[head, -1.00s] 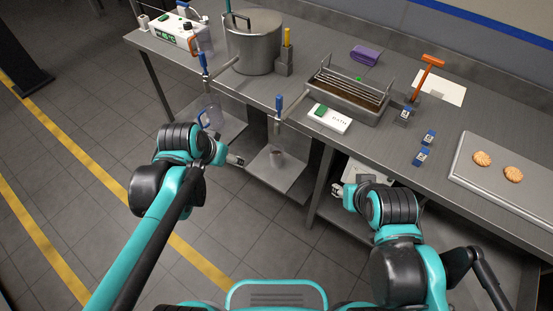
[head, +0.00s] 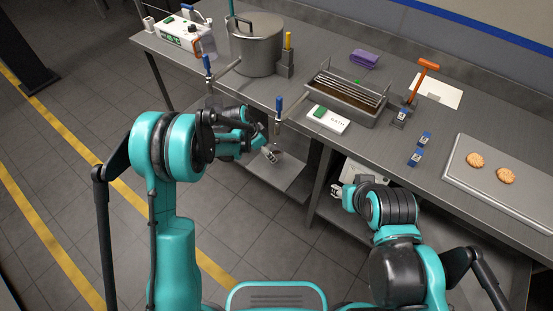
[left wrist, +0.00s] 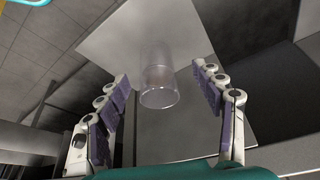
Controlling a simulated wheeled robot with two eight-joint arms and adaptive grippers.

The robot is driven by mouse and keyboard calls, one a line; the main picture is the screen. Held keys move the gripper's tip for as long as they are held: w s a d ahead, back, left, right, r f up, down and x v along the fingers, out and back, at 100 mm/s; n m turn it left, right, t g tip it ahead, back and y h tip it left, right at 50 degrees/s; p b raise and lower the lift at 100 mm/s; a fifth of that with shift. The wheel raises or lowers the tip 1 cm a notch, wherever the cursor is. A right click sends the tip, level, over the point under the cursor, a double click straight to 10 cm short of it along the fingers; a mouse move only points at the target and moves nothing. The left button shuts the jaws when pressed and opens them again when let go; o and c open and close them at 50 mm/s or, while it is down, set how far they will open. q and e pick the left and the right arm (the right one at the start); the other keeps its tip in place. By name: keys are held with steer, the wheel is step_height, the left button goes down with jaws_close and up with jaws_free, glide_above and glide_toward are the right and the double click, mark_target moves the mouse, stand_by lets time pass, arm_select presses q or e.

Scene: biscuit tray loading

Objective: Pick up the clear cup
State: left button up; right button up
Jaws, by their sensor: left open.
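The clear cup (left wrist: 160,85) is see-through and stands on a pale grey lower shelf (left wrist: 195,45), centred between my left fingers in the left wrist view. My left gripper (left wrist: 168,105) is open, with purple-grey pads on either side of the cup and a gap on both sides. In the head view my left gripper (head: 268,153) reaches toward the shelf under the table and largely hides the cup. My right gripper (head: 340,190) is beside the table's front edge, small in view; its finger opening is unclear.
The steel table (head: 375,150) holds a pot (head: 255,48), a rack in a bath (head: 345,98), a white box (head: 327,119), blue-topped small blocks (head: 416,158) and a biscuit tray (head: 498,192). A table leg (head: 318,170) stands right of the shelf.

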arm_select(q)
steer(key=b+x, duration=0.1)
steer(key=x, duration=0.2)
steer(key=d+b+x, duration=0.1)
steer(key=b+x, duration=0.1)
steer(key=x, duration=0.2)
steer(key=shift+s+r, duration=0.1)
steer(key=shift+r, duration=0.15)
steer(key=c, duration=1.5)
steer(key=shift+s+a, duration=0.1)
steer(key=shift+a, duration=0.05)
